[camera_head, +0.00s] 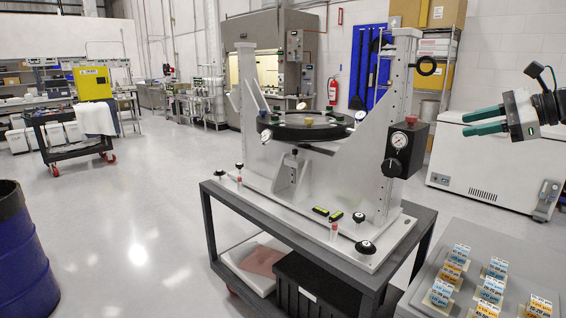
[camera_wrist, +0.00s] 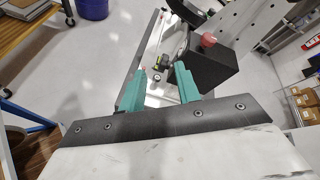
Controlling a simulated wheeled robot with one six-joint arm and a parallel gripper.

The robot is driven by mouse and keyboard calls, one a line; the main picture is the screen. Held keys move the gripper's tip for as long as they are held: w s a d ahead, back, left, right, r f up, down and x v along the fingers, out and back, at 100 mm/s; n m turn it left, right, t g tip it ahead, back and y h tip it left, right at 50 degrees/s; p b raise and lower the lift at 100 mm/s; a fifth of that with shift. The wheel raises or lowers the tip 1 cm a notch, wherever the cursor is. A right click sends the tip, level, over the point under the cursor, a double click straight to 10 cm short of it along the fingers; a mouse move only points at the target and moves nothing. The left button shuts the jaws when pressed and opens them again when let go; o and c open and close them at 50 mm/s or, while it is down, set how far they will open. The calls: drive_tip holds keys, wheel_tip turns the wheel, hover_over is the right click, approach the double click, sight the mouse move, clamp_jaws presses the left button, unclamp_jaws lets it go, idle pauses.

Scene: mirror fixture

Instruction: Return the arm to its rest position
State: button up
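My gripper (camera_head: 466,123) is at the upper right of the head view, in front of the white chest freezer and to the right of the mirror fixture. Its two teal fingers point left and stand apart with nothing between them. In the wrist view the open, empty fingers (camera_wrist: 160,69) point toward the fixture. The mirror fixture (camera_head: 340,165) is a grey frame with a round dark ring (camera_head: 307,125) held between two uprights. A black box with a gauge and knob (camera_head: 404,148) is on its right upright, apart from my gripper.
The fixture stands on a dark cart (camera_head: 425,225). A grey surface (camera_head: 467,235) with several labelled cards is at the lower right. A blue drum (camera_head: 22,255) stands at the left edge. The white freezer (camera_head: 480,170) is behind my gripper. Open floor (camera_head: 140,220) lies left of the cart.

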drive_tip(key=s+a+f+n+g+h, duration=0.2)
drive_tip(key=s+a+f+n, duration=0.3)
drive_tip(key=s, duration=0.6)
drive_tip(key=s+a+f+n+g+h, duration=0.3)
drive_tip(key=s+f+n, duration=0.4)
drive_tip(key=s, duration=0.3)
drive_tip(key=s+a+f+n+g+h, duration=0.2)
drive_tip(key=s+a+f+n+h, duration=0.3)
drive_tip(key=s, duration=0.6)
drive_tip(key=a+f+n, duration=0.1)
drive_tip(key=a+n, duration=0.1)
drive_tip(key=n, duration=0.1)
drive_tip(key=shift+s+a+f+g, duration=0.3)
drive_tip(key=shift+s, duration=0.05)
